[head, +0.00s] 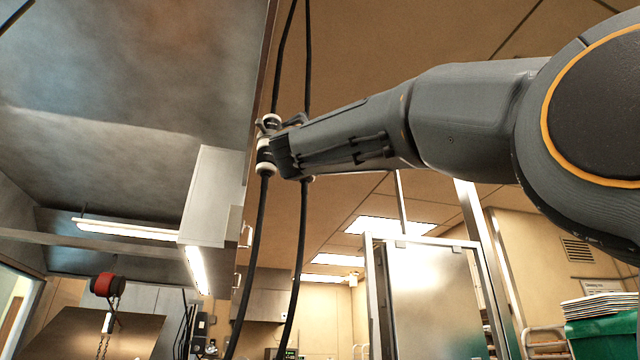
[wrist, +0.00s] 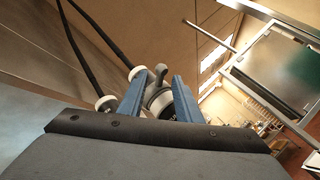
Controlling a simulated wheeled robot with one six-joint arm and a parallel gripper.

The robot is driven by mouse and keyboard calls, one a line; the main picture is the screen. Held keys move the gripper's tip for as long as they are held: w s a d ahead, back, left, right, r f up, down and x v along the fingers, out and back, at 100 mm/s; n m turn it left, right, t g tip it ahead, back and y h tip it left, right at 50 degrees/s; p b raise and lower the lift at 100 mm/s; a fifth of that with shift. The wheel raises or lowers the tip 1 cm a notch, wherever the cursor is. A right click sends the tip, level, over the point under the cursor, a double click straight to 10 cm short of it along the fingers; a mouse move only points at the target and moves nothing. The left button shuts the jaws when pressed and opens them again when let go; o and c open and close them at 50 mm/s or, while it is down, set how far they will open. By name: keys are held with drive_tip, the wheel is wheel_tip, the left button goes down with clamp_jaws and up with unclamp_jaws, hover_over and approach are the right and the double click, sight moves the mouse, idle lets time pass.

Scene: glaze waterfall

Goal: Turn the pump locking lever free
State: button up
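My gripper (wrist: 159,78) shows two blue fingers spread apart in the wrist view. Between and just beyond them is a grey metal fitting (wrist: 157,98) with a small curved grey lever (wrist: 160,72) on top. I cannot tell whether the fingers touch it. In the head view, my gripper (head: 284,152) is at the hose fitting (head: 266,145), which has white collars above and below and a small dark lever-like part (head: 268,125). My arm hides part of the fitting there.
Black hoses (head: 260,230) run above and below the fitting, close to my gripper. A large metal hood (head: 120,110) fills the left. A glass-panelled metal frame (head: 425,295) stands beyond, and a green crate (head: 605,338) is at lower right.

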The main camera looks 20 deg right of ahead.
drive_tip(key=shift+p+x, duration=1.3)
drive_tip(key=shift+x, duration=0.85)
clamp_jaws()
